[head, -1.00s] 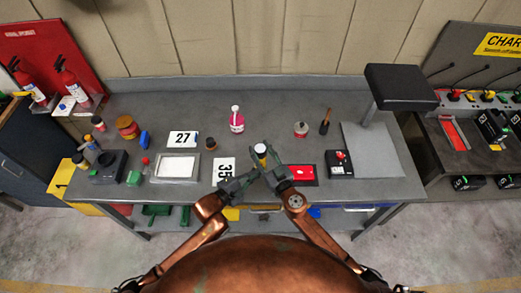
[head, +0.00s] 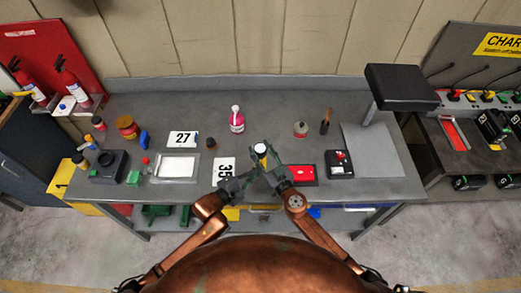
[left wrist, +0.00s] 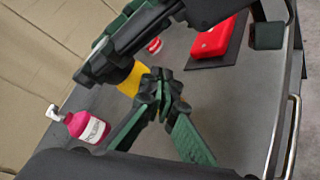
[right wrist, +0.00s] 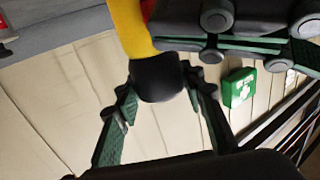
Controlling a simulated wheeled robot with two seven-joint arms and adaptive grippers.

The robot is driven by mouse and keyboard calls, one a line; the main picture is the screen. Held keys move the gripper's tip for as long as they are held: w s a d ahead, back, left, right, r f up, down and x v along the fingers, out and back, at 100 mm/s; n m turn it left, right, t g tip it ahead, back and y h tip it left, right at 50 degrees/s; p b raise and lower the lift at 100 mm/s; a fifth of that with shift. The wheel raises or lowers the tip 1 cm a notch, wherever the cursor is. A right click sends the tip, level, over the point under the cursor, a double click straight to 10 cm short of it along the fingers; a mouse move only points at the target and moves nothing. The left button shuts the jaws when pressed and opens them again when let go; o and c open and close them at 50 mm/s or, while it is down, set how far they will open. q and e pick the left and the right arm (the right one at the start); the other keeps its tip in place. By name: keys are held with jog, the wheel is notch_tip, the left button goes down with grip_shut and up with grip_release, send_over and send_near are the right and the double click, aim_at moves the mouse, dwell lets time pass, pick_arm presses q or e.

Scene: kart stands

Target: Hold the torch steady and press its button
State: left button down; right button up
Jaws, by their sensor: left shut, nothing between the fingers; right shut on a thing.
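My left gripper (head: 252,174) is shut and empty, just left of the torch. In the left wrist view its closed fingertips (left wrist: 160,90) are close beside the yellow body (left wrist: 130,84); I cannot tell whether they touch. The button is not clearly visible, and fingers hide part of the torch.
A pink bottle (head: 237,119) stands behind the grippers. A black box with a red knob (head: 340,171) is further right. The bench's middle back is mostly clear.

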pick_arm(q)
jog(key=shift+w, duration=0.1)
dwell(0.4)
jog(key=shift+w, duration=0.35)
jog(key=shift+s, duration=0.4)
dwell(0.3)
jog(key=shift+s, duration=3.05)
pick_arm(e)
jog(key=o, duration=1.4)
jog(key=shift+o, duration=0.2)
